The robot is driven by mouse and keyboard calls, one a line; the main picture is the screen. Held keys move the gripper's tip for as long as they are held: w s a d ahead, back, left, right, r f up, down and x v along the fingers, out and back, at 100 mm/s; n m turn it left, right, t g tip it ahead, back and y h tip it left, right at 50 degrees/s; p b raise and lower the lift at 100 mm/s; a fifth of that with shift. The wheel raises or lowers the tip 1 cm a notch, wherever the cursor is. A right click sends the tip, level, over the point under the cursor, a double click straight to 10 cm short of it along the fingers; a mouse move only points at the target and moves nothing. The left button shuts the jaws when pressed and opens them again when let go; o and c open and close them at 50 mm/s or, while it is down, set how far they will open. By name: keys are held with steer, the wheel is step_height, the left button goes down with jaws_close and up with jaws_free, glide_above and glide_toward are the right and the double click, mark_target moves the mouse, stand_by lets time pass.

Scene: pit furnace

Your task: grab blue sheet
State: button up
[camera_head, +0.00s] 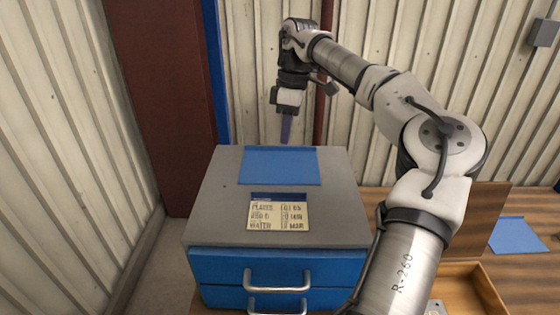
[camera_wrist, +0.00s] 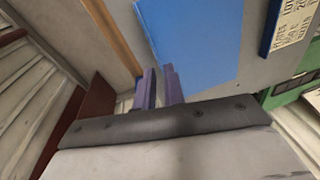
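A flat blue sheet (camera_head: 280,165) lies on the grey top of the blue drawer cabinet (camera_head: 214,212), towards its back edge. It also shows large in the wrist view (camera_wrist: 200,40). A second, similar blue sheet (camera_head: 517,236) lies on the wooden table at the right. My gripper (camera_head: 287,138) points down above the back edge of the cabinet, behind and above the first sheet, and looks apart from it. In the wrist view its purple fingers (camera_wrist: 160,72) stand close together with a narrow gap and nothing between them.
A label plate (camera_head: 279,214) with printed text lies on the cabinet top in front of the sheet. The cabinet has metal drawer handles (camera_head: 277,281). A brown wooden table (camera_head: 440,258) with an open wooden tray stands at the right. Corrugated walls (camera_head: 255,70) close off the back and left.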

steer(key=shift+s+a+f, duration=0.15)
steer(key=shift+f, duration=0.9)
jaws_close()
step_height(320, 180, up, 20)
steer(key=p, duration=0.5)
